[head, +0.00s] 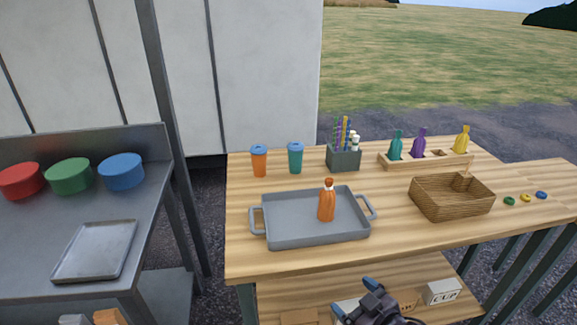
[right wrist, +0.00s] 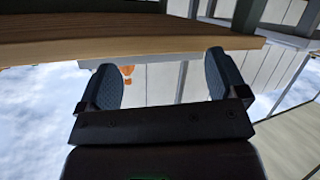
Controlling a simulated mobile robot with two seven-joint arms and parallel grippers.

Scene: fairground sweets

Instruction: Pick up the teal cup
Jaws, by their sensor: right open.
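The teal cup (head: 295,158) stands upright near the back of the wooden table, with a blue lid on top. An orange cup (head: 259,161) with a blue lid stands just to its left. My right gripper (head: 352,298) is low at the front of the table, in front of the lower shelf and well away from the cup. In the right wrist view, its two dark fingers (right wrist: 163,82) are spread apart with nothing between them. The cup does not show in the right wrist view. My left gripper is not in view.
A grey tray (head: 280,238) with an orange bottle (head: 327,202) in it lies in front of the cups. A grey holder (head: 344,160) with straws stands right of the teal cup. A bottle rack (head: 425,162) and wicker basket (head: 451,198) are farther right. The wooden tabletop (head: 390,225) is bare between tray and basket.

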